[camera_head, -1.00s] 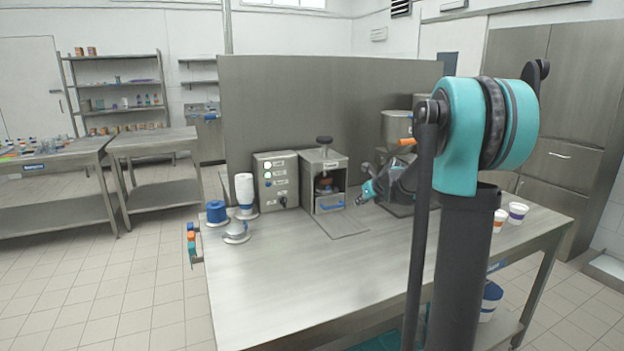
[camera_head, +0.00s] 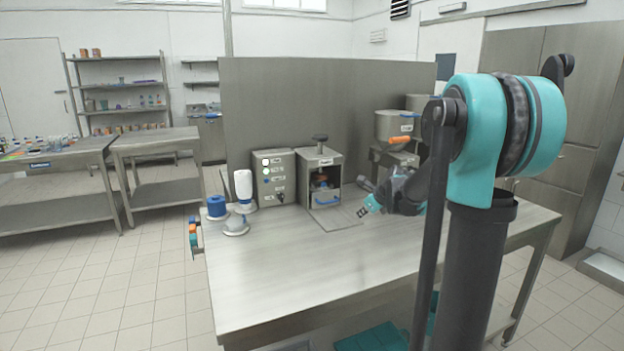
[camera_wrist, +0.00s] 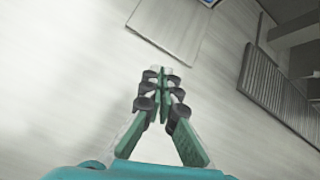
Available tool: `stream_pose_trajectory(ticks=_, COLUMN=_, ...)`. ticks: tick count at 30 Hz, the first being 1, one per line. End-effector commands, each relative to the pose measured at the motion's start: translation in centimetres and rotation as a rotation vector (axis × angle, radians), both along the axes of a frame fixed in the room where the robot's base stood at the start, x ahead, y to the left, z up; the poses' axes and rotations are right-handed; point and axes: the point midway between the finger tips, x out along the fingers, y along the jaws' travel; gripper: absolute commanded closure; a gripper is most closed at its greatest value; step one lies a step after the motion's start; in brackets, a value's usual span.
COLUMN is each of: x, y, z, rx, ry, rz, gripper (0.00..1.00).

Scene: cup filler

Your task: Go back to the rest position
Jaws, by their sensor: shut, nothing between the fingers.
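My gripper (camera_head: 366,207) hangs above the steel table (camera_head: 270,270), just right of the flat plate (camera_head: 338,217) in front of the box machine. In the wrist view my gripper (camera_wrist: 160,88) has its green fingers together at the tips with nothing between them. Bare table shows below them. My upper arm hides the table's right part in the head view.
The box machine (camera_head: 320,180) holds a small cup inside, beside a control box (camera_head: 273,180) with buttons. A white bottle (camera_head: 243,187) and a blue container (camera_head: 217,207) stand at the left. A dark ribbed grate (camera_wrist: 280,92) lies right of my fingers. The front table is clear.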

Motion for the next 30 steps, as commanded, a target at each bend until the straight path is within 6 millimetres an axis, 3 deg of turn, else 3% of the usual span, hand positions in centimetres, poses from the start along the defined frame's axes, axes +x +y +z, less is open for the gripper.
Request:
stream_pose_trajectory(ticks=8, x=-6.4, y=0.6, z=-2.1, rx=-0.294, ry=-0.041, rz=0.307, gripper=1.00)
stream_pose_trajectory(ticks=18, x=-19.4, y=0.5, z=-7.0, rx=-0.842, ry=-0.107, rz=0.995, gripper=1.00)
stream_pose_trajectory(ticks=30, x=-32.6, y=-1.1, z=-13.1, rx=-1.282, ry=-0.165, rz=1.784, gripper=1.00)
